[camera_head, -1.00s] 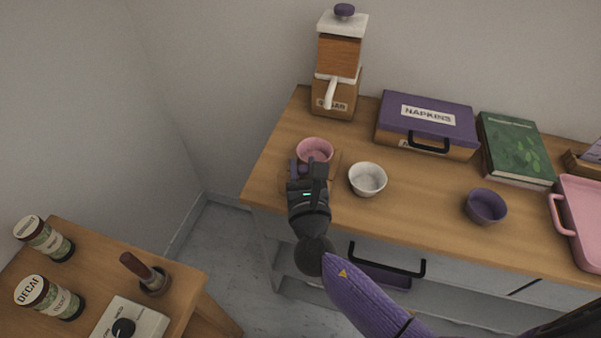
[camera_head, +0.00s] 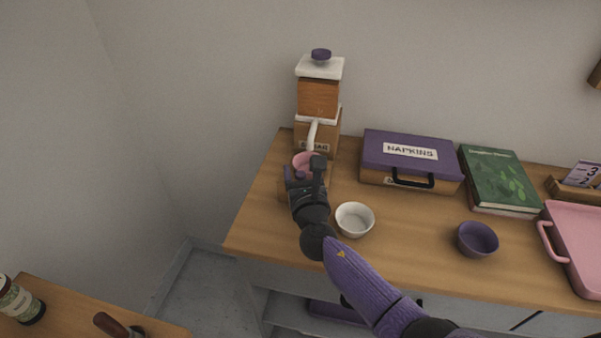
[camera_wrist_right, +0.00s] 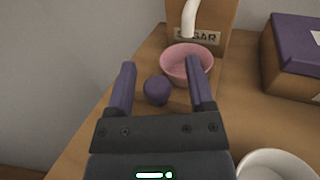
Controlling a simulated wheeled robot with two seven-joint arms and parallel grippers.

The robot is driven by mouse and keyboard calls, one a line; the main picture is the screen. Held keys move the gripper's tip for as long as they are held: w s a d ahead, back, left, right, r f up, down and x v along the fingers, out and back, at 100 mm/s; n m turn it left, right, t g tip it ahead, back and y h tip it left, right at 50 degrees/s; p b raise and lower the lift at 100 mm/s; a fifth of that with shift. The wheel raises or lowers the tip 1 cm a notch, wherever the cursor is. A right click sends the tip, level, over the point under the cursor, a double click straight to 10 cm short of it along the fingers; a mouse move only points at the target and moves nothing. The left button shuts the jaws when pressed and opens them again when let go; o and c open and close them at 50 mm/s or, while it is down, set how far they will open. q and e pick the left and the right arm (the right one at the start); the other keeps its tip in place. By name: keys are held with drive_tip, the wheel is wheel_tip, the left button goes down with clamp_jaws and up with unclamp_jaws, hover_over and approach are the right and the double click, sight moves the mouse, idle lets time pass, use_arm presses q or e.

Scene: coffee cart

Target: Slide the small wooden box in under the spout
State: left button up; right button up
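The small wooden box (camera_wrist_right: 180,99) is mostly hidden by my right gripper in the head view. In the right wrist view it has a round purple knob (camera_wrist_right: 156,90) and a pink bowl (camera_wrist_right: 187,66) at its far end. The bowl also shows in the head view (camera_head: 302,160). The wooden sugar dispenser (camera_head: 318,97) has a white spout (camera_head: 312,134), whose tip is at the bowl's far rim in both views. My right gripper (camera_wrist_right: 160,78) is open, with a finger on each side of the knob and gaps between. My left gripper is not in view.
A white bowl (camera_head: 355,219) stands close to the right of my right wrist. A purple napkin box (camera_head: 410,153), a green book (camera_head: 500,178), a purple bowl (camera_head: 477,239) and a pink tray (camera_head: 577,250) stand further right. The counter's left edge is near the gripper.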

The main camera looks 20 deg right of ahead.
drive_tip(key=shift+s+a, duration=0.1)
drive_tip(key=shift+s, duration=0.05)
drive_tip(key=shift+s, duration=0.35)
drive_tip(key=p+v, duration=0.2)
drive_tip(key=v, duration=0.7)
drive_tip(key=shift+s, duration=0.1)
